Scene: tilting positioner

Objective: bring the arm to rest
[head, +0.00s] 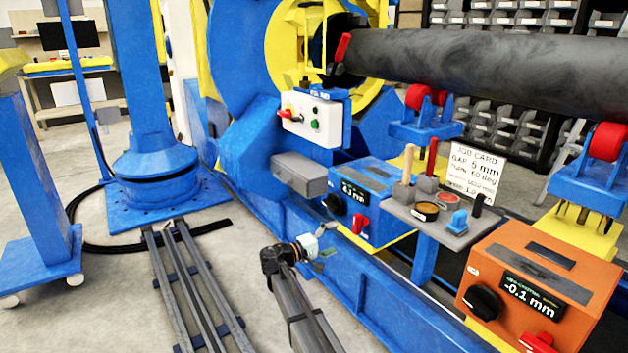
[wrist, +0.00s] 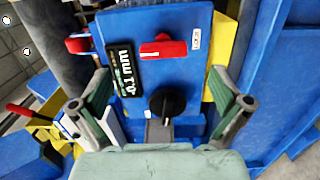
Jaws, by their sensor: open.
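My arm (head: 296,310) reaches up from the bottom of the head view, left of the blue base beam. My gripper (head: 314,250) is at its end, in front of the beam and below the blue control box (head: 362,200). In the wrist view my gripper (wrist: 157,76) has its two fingers spread wide, with nothing held between them. Beyond them is a blue box face with a black knob (wrist: 167,104), a red handle (wrist: 163,48) and a display (wrist: 124,73) ending in ".1 mm". I cannot tell the distance from fingers to box.
The tool shelf (head: 440,221) and orange control box (head: 541,282) stand to the right. The dark pipe (head: 500,62) lies above on red rollers (head: 606,142). Floor rails (head: 190,285) run at left; bare floor (head: 100,310) lies beside them.

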